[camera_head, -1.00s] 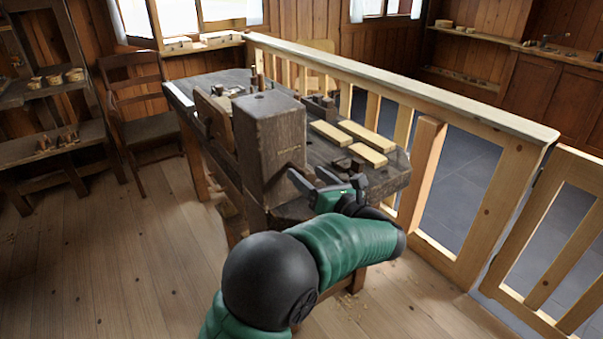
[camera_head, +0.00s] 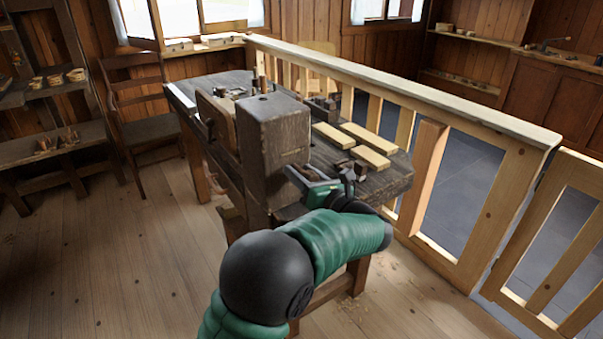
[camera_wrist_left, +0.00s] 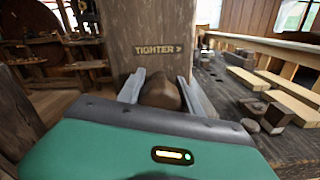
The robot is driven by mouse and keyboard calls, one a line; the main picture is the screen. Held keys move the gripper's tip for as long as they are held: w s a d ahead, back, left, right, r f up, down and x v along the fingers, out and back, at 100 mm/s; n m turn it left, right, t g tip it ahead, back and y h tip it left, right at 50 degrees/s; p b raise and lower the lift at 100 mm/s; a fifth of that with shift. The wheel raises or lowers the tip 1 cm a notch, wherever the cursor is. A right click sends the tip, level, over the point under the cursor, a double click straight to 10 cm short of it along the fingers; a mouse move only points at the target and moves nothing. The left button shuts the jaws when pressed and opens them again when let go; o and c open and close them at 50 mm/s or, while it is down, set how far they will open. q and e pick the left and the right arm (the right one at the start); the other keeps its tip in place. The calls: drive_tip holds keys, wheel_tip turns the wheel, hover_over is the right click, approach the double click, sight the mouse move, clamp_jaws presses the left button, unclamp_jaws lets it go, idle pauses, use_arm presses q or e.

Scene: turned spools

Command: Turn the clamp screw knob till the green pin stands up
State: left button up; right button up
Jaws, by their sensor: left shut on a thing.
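The clamp screw knob (camera_wrist_left: 160,92) is a dark brown rounded piece in the left wrist view. It sits between the two grey fingers of my left gripper (camera_wrist_left: 159,90), which is shut on it. The knob is in front of a tall dark wooden block (camera_wrist_left: 150,25) marked "TIGHTER >". In the head view my left gripper (camera_head: 302,176) is at the lower right side of this block (camera_head: 272,140), and the knob is hidden there. I cannot make out a green pin in either view. My right gripper is not in view.
The block stands on a dark workbench (camera_head: 385,183). Pale wooden bars (camera_head: 368,136) lie on it to the right. A wooden railing (camera_head: 440,105) runs close behind the bench. A chair (camera_head: 140,110) stands at the left. The floor (camera_head: 90,240) at front left is clear.

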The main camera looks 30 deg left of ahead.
use_arm(q)
drive_tip(key=shift+m, duration=0.4)
